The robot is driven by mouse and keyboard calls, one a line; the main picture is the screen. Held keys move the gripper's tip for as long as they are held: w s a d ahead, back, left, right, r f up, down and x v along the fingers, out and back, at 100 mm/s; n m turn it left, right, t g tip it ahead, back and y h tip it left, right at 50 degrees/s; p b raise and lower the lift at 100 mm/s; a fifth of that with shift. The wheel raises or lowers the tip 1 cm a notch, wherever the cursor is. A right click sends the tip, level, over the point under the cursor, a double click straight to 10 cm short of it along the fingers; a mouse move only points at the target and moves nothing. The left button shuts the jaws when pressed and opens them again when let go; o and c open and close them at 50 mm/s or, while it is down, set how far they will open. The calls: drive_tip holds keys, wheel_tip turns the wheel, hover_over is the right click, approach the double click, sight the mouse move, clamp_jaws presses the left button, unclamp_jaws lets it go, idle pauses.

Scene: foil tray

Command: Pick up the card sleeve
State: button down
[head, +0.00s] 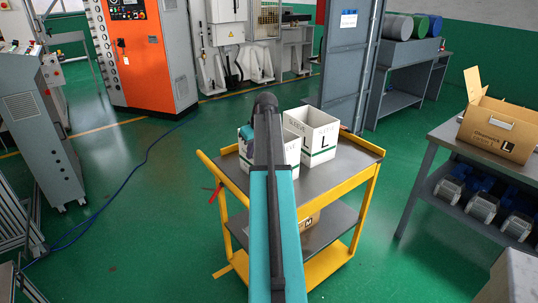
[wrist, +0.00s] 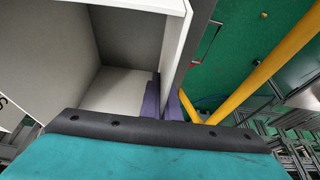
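Two white open-topped card boxes with green stripes stand side by side on the yellow-framed cart. The left one, which I take for the card sleeve (head: 292,152), is partly hidden behind my arm. The right box (head: 319,135) carries a large L and lettering. In the wrist view, my gripper (wrist: 163,102) has its purple fingers on either side of the sleeve's thin wall (wrist: 186,45), one inside and one outside. The fingers look closed on that wall. The sleeve's pale inside (wrist: 115,88) shows beside them.
The cart's grey top (head: 352,158) has bare room right of the boxes. A box marked M (head: 309,219) sits on its lower shelf. A workbench (head: 450,136) with an open brown carton (head: 500,128) stands right. Green floor surrounds the cart.

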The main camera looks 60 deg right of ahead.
drive_tip(key=shift+r, duration=0.1)
idle(0.3)
drive_tip(key=s+a+r+b, duration=0.3)
drive_tip(key=s+a+r, duration=0.2)
drive_tip(key=s+a, duration=0.6)
drive_tip(key=shift+s+r, duration=0.15)
drive_tip(key=shift+s, duration=0.15)
idle(0.8)
idle(0.6)
